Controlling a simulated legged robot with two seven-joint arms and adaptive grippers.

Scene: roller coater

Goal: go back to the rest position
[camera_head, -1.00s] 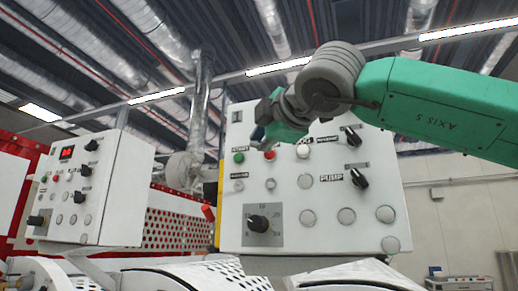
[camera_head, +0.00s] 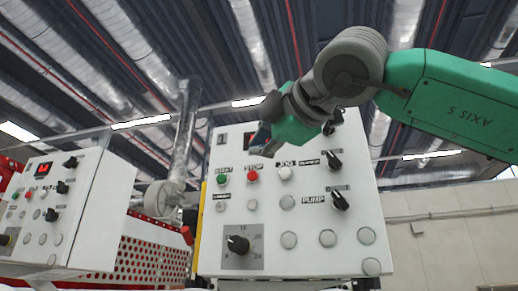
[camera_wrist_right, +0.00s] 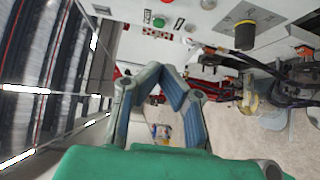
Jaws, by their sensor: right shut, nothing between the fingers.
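My right arm comes in from the right in the head view. My right gripper (camera_head: 262,138) is in front of the upper part of the white control panel (camera_head: 272,245), above the red stop button (camera_head: 253,176). The green start button (camera_head: 222,180) and the white jog button (camera_head: 285,173) show below it. In the right wrist view the gripper (camera_wrist_right: 163,74) has its blue-padded fingers drawn together with nothing held. The control panel (camera_wrist_right: 205,18) shows at the top there, apart from the fingers. My left gripper is not in view.
A second control box (camera_head: 88,215) stands at the left, with a red perforated guard (camera_head: 150,258) behind it. A bare wall (camera_head: 450,235) is at the right. Cables and a floor show in the wrist view.

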